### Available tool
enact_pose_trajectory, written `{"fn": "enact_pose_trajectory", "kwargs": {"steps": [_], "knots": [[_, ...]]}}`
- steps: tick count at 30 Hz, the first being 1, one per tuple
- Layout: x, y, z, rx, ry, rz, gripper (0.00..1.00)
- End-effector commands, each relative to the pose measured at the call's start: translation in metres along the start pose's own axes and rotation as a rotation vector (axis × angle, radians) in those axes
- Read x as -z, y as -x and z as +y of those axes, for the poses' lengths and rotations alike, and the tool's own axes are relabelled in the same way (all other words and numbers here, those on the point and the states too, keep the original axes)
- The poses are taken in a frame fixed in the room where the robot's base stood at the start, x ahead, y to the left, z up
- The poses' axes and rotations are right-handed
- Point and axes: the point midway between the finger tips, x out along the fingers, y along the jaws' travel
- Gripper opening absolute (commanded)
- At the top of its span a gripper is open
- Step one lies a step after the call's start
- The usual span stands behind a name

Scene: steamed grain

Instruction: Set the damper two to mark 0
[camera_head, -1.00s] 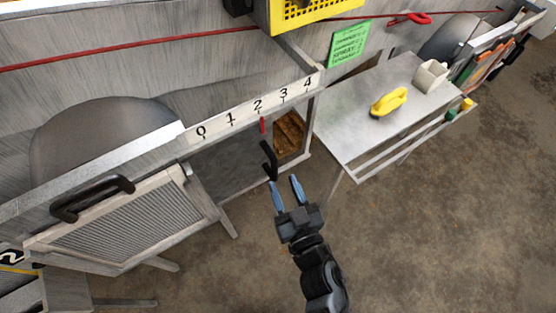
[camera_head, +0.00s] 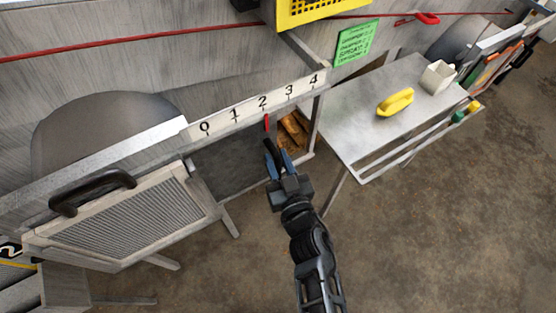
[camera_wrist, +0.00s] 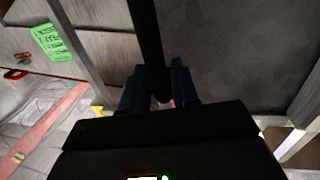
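A damper panel (camera_head: 225,165), dark and grey, sits under a white scale strip (camera_head: 249,107) marked 0 to 4. Its red pointer (camera_head: 267,122) stands just below mark 2. A black upright handle (camera_head: 269,148) sits below the pointer; the handle also shows in the wrist view (camera_wrist: 148,45). My gripper (camera_head: 279,164) is at the handle's lower end. In the wrist view its blue fingers (camera_wrist: 159,85) are on both sides of the handle and look open around it. Contact with the handle cannot be told.
Brown material (camera_head: 292,133) shows in the opening right of the panel. A louvred door (camera_head: 130,221) with a black handle (camera_head: 93,192) is at left. A metal table (camera_head: 370,105) holding a yellow-handled tool (camera_head: 395,102) stands at right. Open floor lies at lower right.

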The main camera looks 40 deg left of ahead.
Motion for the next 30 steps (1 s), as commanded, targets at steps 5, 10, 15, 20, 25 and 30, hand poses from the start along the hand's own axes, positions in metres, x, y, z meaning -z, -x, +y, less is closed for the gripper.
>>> {"fn": "enact_pose_trajectory", "kwargs": {"steps": [5,10,15,20,25,30], "knots": [[0.000,0.000,0.000,0.000,0.000,0.000,0.12],[0.000,0.000,0.000,0.000,0.000,0.000,0.00],[0.000,0.000,0.000,0.000,0.000,0.000,0.00],[0.000,0.000,0.000,0.000,0.000,0.000,0.00],[-0.003,0.003,-0.013,0.001,0.001,0.002,0.00],[-0.003,0.007,-0.034,0.003,0.000,0.002,0.00]]}}
